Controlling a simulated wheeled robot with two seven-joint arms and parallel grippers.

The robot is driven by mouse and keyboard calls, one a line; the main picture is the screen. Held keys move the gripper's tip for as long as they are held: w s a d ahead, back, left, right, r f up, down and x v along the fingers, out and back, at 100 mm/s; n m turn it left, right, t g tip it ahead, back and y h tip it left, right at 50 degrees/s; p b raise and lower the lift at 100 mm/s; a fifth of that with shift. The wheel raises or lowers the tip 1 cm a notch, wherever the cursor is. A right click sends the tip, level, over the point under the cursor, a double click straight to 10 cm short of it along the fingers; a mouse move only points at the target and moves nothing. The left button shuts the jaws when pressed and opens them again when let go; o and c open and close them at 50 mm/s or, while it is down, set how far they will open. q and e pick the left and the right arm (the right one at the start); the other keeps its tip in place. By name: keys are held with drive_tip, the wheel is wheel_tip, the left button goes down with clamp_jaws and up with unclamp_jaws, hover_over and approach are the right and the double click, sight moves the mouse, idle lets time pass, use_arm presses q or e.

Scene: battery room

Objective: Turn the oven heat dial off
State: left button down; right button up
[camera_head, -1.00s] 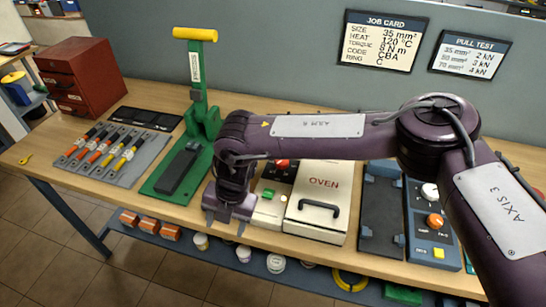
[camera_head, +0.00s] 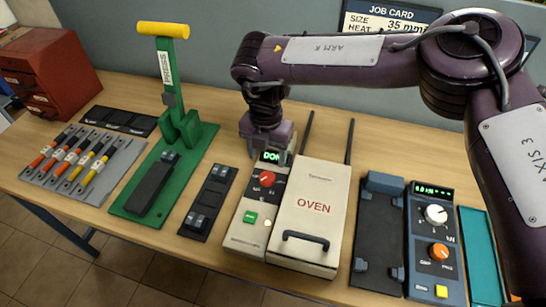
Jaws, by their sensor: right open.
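The cream oven (camera_head: 310,225) stands on the bench with a black handle on its lid. Its control strip on the left carries a red heat dial (camera_head: 267,179) with a pale mark, a green button (camera_head: 250,217) and a green-lit display (camera_head: 271,156) reading "DON", the rest hidden by the gripper. My right gripper (camera_head: 266,154) points down over the display end of the strip, just behind the dial. Its fingers are apart with nothing seen between them. I cannot tell whether they touch the panel. My left gripper is out of view.
A blue-grey press unit (camera_head: 436,240) with white and orange knobs stands to the right, beside a black bed (camera_head: 380,235). A black plate (camera_head: 208,203) and a green lever tool (camera_head: 180,130) stand left. Two dark rods (camera_head: 349,142) rise behind the oven.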

sight(267, 177)
drive_tip(key=shift+w+f, duration=0.2)
drive_tip(key=shift+f, duration=0.05)
drive_tip(key=f+p, duration=0.1)
drive_tip(key=f, duration=0.1)
drive_tip(key=s+f, duration=0.1)
drive_tip(key=f, duration=0.1)
drive_tip(key=shift+a+f+p, duration=0.1)
drive_tip(key=shift+f+p, duration=0.05)
drive_tip(key=shift+p, duration=0.25)
wheel_tip(267, 177, down, 2)
drive_tip(key=shift+w+f, duration=0.1)
drive_tip(key=shift+w, duration=0.05)
drive_tip(key=shift+w+f, duration=0.1)
drive_tip(key=shift+f, duration=0.15)
drive_tip(key=c, duration=1)
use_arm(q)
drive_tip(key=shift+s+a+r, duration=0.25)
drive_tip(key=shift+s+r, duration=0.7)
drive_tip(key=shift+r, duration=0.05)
